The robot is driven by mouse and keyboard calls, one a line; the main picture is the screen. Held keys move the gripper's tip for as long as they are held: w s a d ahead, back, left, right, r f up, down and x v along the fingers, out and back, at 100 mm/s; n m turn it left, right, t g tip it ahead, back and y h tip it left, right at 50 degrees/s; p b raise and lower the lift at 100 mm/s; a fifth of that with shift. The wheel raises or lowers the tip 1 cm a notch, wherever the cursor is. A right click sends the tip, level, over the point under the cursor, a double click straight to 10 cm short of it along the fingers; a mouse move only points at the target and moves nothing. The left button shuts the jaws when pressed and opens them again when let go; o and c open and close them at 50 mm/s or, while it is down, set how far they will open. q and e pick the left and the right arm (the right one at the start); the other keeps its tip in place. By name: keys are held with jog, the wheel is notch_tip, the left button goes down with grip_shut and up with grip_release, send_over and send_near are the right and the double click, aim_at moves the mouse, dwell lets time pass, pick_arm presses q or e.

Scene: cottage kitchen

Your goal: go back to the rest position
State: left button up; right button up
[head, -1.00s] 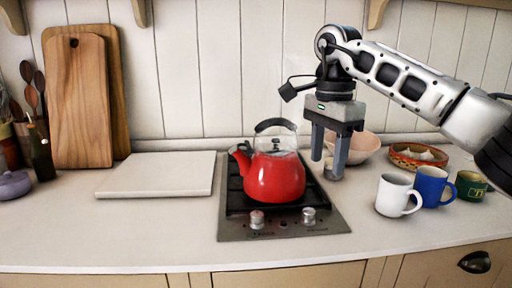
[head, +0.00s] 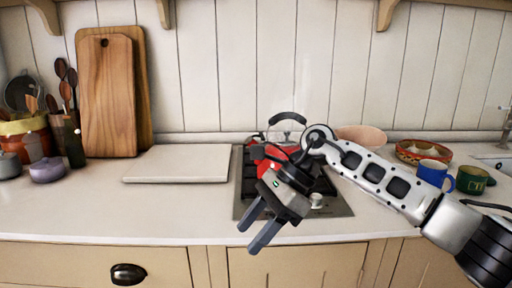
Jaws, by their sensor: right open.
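My right gripper (head: 256,236) is open and empty. It hangs in front of the counter's front edge, pointing down and to the left. My right arm (head: 385,184) comes in from the right and passes in front of the hob. The red kettle (head: 255,153) stands on the hob behind the gripper, and my wrist hides much of its body. My left gripper is not in view.
The hob (head: 244,207) sits in the counter (head: 130,213). A pale board (head: 178,163) lies to its left. A blue mug (head: 433,173), a green mug (head: 472,180) and a patterned bowl (head: 423,152) stand at the right. A pink bowl (head: 365,138) is behind my arm. The counter's front left is clear.

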jog(key=s+a+m+t+y, duration=0.1)
jog(key=s+a+m+y, duration=0.7)
jog(key=m+y, duration=0.45)
jog(key=w+d+f+m+t+h, duration=0.1)
jog(key=d+f+m+t+h, duration=0.35)
jog(key=m+t, duration=0.75)
jog(key=w+d+f+m+t+h, duration=0.25)
jog(key=d+f+m+t, duration=0.35)
jog(key=m, duration=0.9)
jog(key=s+d+f+m+g+h, duration=0.5)
jog(key=s+d+f+m+h, duration=0.4)
jog(key=s+f+m, duration=0.6)
jog(key=d+f+m, duration=0.1)
jog(key=d, duration=0.1)
jog(key=shift+s+d+f+h, duration=0.3)
jog(key=shift+d+h, duration=0.05)
